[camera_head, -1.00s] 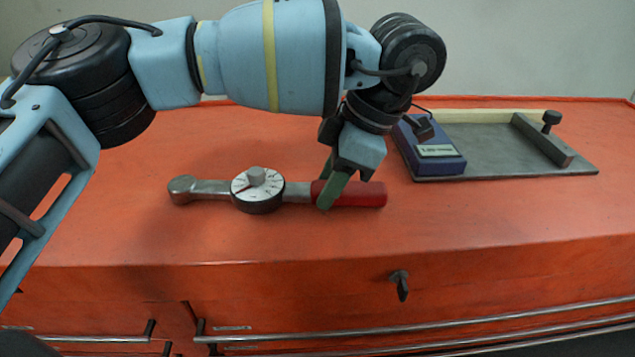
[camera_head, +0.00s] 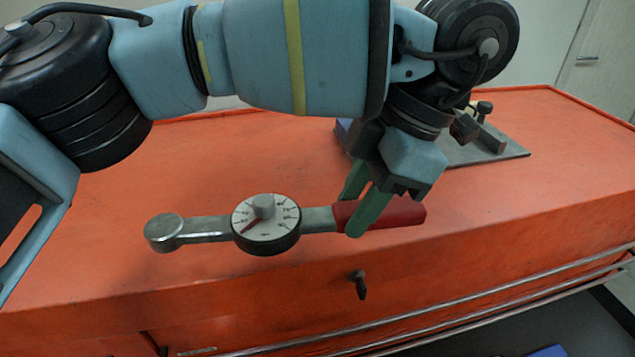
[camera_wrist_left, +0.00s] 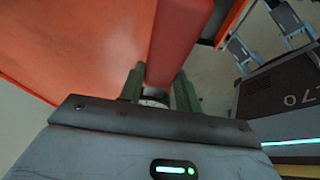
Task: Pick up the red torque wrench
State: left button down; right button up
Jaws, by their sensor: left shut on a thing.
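The red torque wrench has a red handle (camera_head: 402,213), a steel shaft and head, and a round white dial (camera_head: 265,222). It lies roughly level across the head view, over the front part of the orange cabinet top. My left gripper (camera_head: 358,206) is shut on the handle near its shaft end, with one green finger on each side. In the left wrist view the red handle (camera_wrist_left: 177,42) runs between the two green fingers (camera_wrist_left: 158,88). I cannot tell for sure whether the wrench still touches the top. My right gripper is not in view.
The orange cabinet top (camera_head: 110,245) is clear around the wrench. A grey plate (camera_head: 505,154) with a clamp bar stands at the back right, partly hidden by my left arm. The cabinet front has a dark latch (camera_head: 358,284) and metal rails.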

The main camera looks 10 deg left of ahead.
aim_at(389, 212)
pick_arm(q)
jog(key=shift+s+d+r, duration=0.15)
jog(key=shift+s+d, duration=0.3)
jog(key=shift+d, duration=0.4)
jog(key=shift+s+d+r, duration=0.1)
jog(key=shift+s+d, duration=0.3)
jog(key=shift+d, duration=0.45)
